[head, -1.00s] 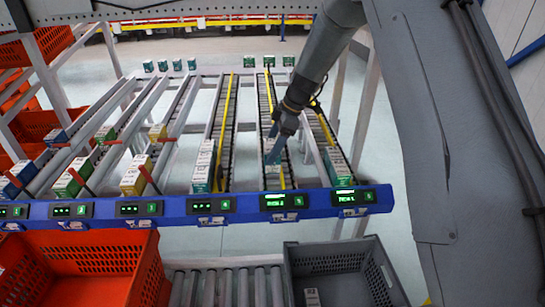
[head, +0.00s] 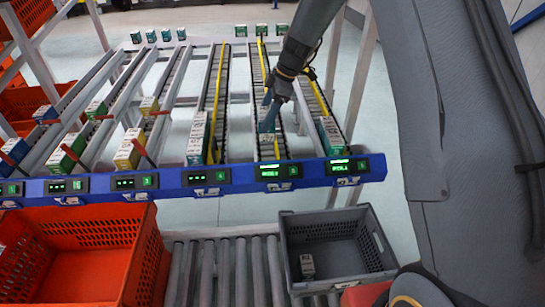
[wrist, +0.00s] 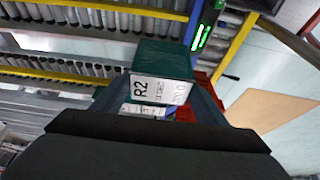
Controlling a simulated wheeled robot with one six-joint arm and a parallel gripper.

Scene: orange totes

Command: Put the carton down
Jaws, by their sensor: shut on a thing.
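My gripper (head: 268,122) is shut on a carton (head: 267,147) over the lane second from the right, just behind the blue front rail. The wrist view shows the held carton (wrist: 163,62) with a dark green face and a white label reading R2, between my two fingers (wrist: 160,104). I cannot tell whether its underside touches the lane rollers.
A grey tote (head: 374,245) with one small carton (head: 307,265) stands on the front roller conveyor (head: 230,270). An orange tote (head: 135,255) stands to its left. Cartons sit in neighbouring lanes, including a green one (head: 331,133) right of my gripper. The blue rail (head: 225,190) carries lit displays.

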